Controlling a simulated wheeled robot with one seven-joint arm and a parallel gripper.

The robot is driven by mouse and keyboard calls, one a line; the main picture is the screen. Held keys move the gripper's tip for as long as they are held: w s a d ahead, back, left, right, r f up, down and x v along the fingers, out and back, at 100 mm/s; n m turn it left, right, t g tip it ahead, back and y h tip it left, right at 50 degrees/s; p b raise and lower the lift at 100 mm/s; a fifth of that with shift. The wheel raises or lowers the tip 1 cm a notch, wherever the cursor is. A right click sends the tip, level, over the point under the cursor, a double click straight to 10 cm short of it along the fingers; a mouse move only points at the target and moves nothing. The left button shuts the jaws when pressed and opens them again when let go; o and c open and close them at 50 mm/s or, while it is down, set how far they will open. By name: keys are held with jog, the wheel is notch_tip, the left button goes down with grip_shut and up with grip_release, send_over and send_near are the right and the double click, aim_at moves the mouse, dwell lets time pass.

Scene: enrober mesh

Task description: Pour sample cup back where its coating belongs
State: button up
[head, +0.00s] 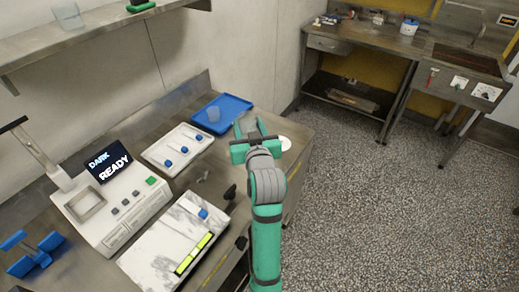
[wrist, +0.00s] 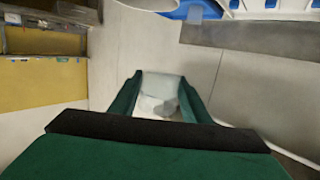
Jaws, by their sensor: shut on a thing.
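My gripper (head: 250,128) is over the far right end of the steel bench, with its fingers pointing away from me. It is shut on a pale translucent cup (wrist: 160,84), which shows between the two green fingers in the wrist view. The cup seems to hold something whitish or grey, but I cannot tell its coating for sure. In the head view the cup is a faint shape between the fingers. A white device (head: 110,205) at the left has a screen (head: 109,166) reading "DARK READY".
A blue tray (head: 237,103) with a clear cup (head: 213,114) lies left of my gripper. A white tray (head: 165,146) carries blue-topped pieces. A steel machine (head: 460,68) stands far right across open floor.

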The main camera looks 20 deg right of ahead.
aim_at(248, 112)
dwell(0.4)
jog(key=shift+r, duration=2.5)
